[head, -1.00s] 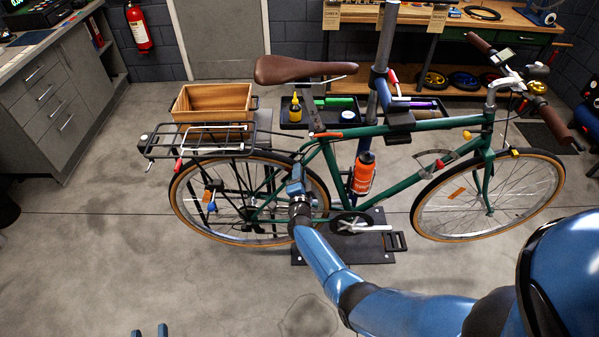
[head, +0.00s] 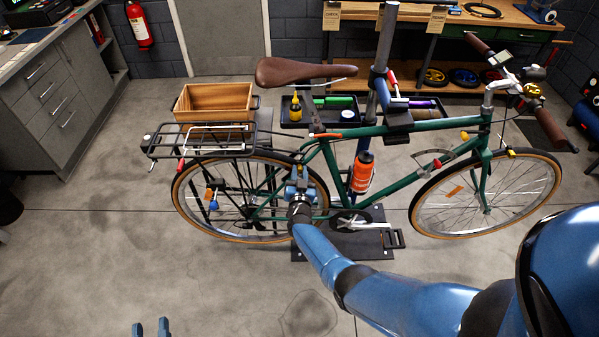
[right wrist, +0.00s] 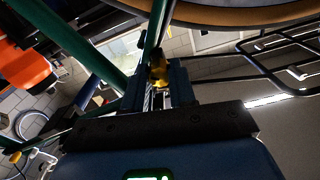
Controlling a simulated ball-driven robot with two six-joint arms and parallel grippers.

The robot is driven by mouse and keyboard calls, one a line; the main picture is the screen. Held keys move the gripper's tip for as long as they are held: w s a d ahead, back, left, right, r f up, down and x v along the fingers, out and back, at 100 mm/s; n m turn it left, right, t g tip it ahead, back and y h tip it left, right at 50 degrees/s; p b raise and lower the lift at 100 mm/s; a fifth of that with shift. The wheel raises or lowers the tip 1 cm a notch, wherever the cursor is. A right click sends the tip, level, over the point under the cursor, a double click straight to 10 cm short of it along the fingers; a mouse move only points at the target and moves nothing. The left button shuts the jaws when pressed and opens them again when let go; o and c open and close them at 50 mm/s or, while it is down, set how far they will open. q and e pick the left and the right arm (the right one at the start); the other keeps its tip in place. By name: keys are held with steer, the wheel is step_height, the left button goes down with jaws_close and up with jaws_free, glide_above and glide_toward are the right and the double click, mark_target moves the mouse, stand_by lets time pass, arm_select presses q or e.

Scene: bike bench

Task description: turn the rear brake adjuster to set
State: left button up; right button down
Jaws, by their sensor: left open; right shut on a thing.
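The rear brake adjuster (right wrist: 158,72) is a small gold part beside a green frame tube in the right wrist view. My right gripper (right wrist: 158,86) has its fingers on both sides of it and is shut on it. In the head view my right gripper (head: 300,178) is at the rear of the green bicycle (head: 400,147), in front of the rear wheel, and hides the adjuster. My left gripper (head: 151,328) shows only its two separated fingertips at the bottom edge, open and empty, away from the bicycle.
A rear rack (head: 205,140) extends left above the rear wheel. An orange bottle (head: 362,172) is on the frame, right of my right gripper. The stand's post (head: 386,40) and a tool tray (head: 292,122) are behind. The floor at lower left is clear.

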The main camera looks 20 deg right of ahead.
steer(key=n, duration=0.4)
steer(key=shift+n+p, duration=0.3)
steer(key=shift+p, duration=0.05)
steer(key=shift+n, duration=2.6)
steer(key=c, duration=0.9)
jaws_free()
steer(key=shift+p, duration=0.35)
